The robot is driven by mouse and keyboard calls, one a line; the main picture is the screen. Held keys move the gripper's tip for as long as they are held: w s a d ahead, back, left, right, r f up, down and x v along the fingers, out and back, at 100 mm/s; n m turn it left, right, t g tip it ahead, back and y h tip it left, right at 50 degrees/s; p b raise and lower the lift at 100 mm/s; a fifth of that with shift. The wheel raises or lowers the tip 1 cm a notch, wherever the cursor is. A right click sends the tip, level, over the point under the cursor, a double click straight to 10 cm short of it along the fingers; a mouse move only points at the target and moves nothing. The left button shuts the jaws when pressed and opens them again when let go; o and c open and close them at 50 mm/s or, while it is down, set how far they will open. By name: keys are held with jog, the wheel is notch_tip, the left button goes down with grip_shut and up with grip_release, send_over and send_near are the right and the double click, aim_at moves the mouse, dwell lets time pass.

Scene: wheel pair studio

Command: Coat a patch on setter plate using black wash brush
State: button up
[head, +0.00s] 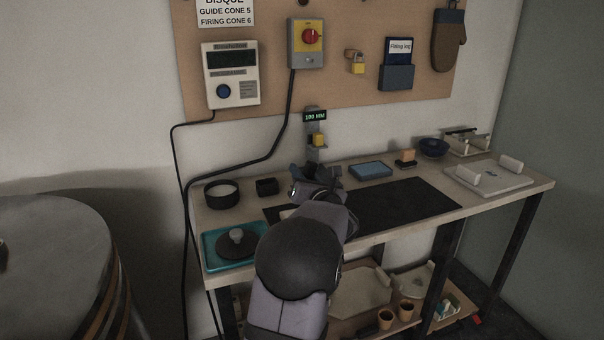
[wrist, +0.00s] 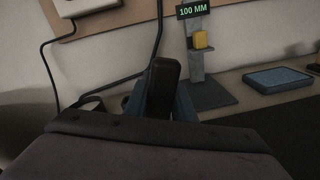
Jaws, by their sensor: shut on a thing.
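My gripper (head: 318,182) is above the back middle of the workbench, left of the height gauge. In the wrist view its blue-grey fingers (wrist: 168,106) are shut on a dark upright thing (wrist: 164,75). Its lower part is hidden, and I cannot tell for sure that it is the black wash brush. A pale flat plate (head: 490,179) with two whitish blocks and a small blue mark lies at the bench's right end; it may be the setter plate. A pale edge (head: 286,214) shows beside my arm on the dark mat (head: 400,205), mostly hidden.
The height gauge (head: 316,145) reads 100 MM. A blue pad (head: 370,170), a small brush-like block (head: 405,158) and a blue bowl (head: 433,147) stand behind the mat. A black bowl (head: 222,194) and teal tray (head: 222,256) are at left. The mat's right part is clear.

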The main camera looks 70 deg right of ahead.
jog(key=shift+b+v, duration=1.1)
jog(key=shift+v, duration=1.45)
jog(key=shift+s+d, duration=0.1)
jog(key=shift+f+b, duration=0.6)
jog(key=shift+b, duration=0.05)
jog(key=shift+f+b+v, duration=0.2)
jog(key=shift+b+v, duration=0.75)
jog(key=shift+v, duration=1.35)
jog(key=shift+f, duration=0.1)
jog(key=shift+d+b, duration=0.1)
jog(key=shift+b, duration=0.6)
jog(key=shift+r+b+x, duration=0.2)
jog(key=shift+r+x, duration=0.05)
jog(key=shift+x, duration=0.85)
jog(key=shift+r+b+x, duration=0.2)
jog(key=shift+x, duration=0.9)
